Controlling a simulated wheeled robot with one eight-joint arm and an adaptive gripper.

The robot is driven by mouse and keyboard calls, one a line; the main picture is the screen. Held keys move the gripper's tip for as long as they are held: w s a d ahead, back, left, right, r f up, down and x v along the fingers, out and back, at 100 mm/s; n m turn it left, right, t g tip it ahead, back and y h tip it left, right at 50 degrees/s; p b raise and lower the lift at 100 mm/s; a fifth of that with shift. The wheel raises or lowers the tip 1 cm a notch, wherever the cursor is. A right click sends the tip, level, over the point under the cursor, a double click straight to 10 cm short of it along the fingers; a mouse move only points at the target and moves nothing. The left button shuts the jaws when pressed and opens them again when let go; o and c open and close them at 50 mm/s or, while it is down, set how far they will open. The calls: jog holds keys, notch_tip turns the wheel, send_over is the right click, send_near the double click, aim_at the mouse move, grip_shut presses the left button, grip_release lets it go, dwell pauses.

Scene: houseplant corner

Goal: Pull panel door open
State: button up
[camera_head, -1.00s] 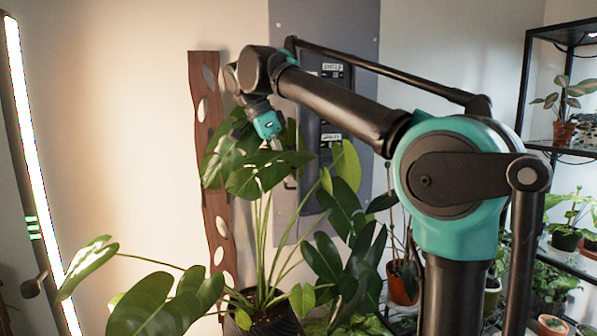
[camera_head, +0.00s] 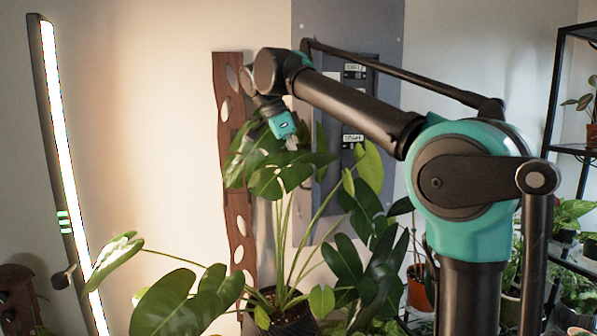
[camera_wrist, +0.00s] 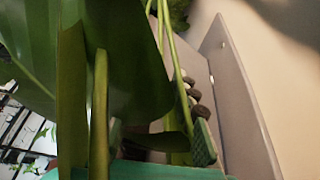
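The grey electrical panel (camera_head: 306,30) is on the back wall behind my arm. Its darker recessed front (camera_head: 355,98) carries white labels, and the lower part is hidden by leaves. I cannot tell door from frame there. My gripper (camera_head: 292,143) is left of the panel's labelled part, among the leaves of a large plant, its fingertips partly hidden. In the wrist view, a dark textured finger pad (camera_wrist: 203,143) stands apart from the other finger, with leaf and stems across the gap. A grey panel edge (camera_wrist: 240,95) and dark rounded knobs (camera_wrist: 190,90) lie beyond; contact is not visible.
The large potted plant (camera_head: 275,180) stands in front of the panel, its leaves around my gripper. A brown wooden plank with holes (camera_head: 232,90) leans left of it. A lit lamp (camera_head: 68,150) is at far left, and a black plant shelf (camera_head: 565,90) at right.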

jog(key=shift+s, duration=0.1)
jog(key=v, duration=1.2)
dwell(0.4)
